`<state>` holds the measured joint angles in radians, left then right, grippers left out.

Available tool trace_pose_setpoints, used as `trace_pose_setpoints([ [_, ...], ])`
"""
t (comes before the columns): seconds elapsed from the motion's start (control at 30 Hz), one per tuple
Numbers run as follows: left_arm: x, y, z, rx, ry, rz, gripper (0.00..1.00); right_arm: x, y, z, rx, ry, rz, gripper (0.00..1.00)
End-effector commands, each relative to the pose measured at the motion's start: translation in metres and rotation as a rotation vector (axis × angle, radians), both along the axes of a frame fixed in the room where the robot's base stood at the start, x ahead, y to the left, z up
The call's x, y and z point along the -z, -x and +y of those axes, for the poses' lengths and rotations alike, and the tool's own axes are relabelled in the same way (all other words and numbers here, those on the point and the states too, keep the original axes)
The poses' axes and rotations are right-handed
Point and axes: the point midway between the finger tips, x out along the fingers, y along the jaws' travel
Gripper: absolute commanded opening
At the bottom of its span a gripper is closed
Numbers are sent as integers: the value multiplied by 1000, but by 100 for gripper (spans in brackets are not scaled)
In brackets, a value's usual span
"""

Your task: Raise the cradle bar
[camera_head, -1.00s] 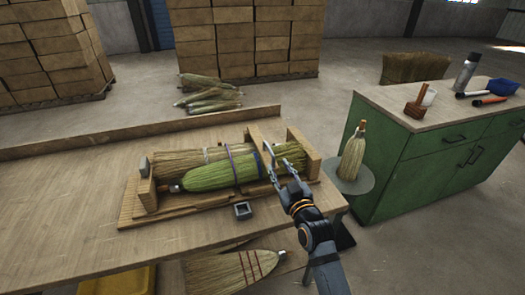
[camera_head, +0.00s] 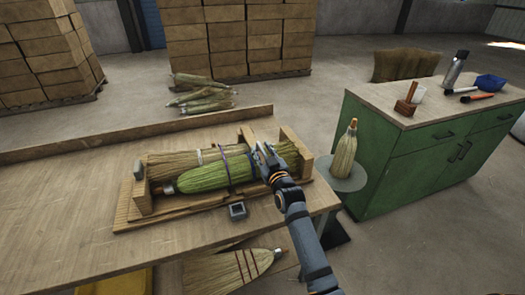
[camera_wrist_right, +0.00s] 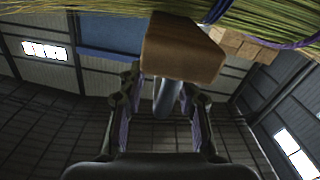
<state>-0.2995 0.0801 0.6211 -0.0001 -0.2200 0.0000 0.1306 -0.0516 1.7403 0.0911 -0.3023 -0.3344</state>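A wooden cradle (camera_head: 135,215) on the bench holds a green broom head (camera_head: 205,178) in front of a tan bundle (camera_head: 172,165). I take the upright wooden piece near its right end (camera_head: 247,136) as possibly the cradle bar, but cannot tell. My right gripper (camera_head: 265,158) is at the right part of the cradle, over the green broom's end. In the right wrist view its two fingers (camera_wrist_right: 160,100) are apart, with a brown wooden block end (camera_wrist_right: 183,48) just beyond the tips. A blue-grey rod (camera_wrist_right: 166,98) shows between the fingers. Contact is unclear. My left gripper is out of view.
A small grey metal block (camera_head: 237,211) sits in front of the cradle. Several bundles (camera_head: 198,95) lie behind the bench. A finished broom head (camera_head: 346,150) stands on a round stand (camera_head: 350,180) beside the green cabinet (camera_head: 385,170). A striped broom (camera_head: 225,270) lies below the bench.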

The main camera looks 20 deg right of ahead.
Motion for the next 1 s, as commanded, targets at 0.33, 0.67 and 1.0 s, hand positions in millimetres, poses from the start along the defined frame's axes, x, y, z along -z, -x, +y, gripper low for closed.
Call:
trace_pose_setpoints([
  [0.33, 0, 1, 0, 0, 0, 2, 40, 0, 0, 0, 0, 0, 0, 0],
  [0.67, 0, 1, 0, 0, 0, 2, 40, 0, 0, 0, 0, 0, 1, 0],
  [1.0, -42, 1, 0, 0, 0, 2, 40, -29, -12, 0, 0, 4, 77, 0],
])
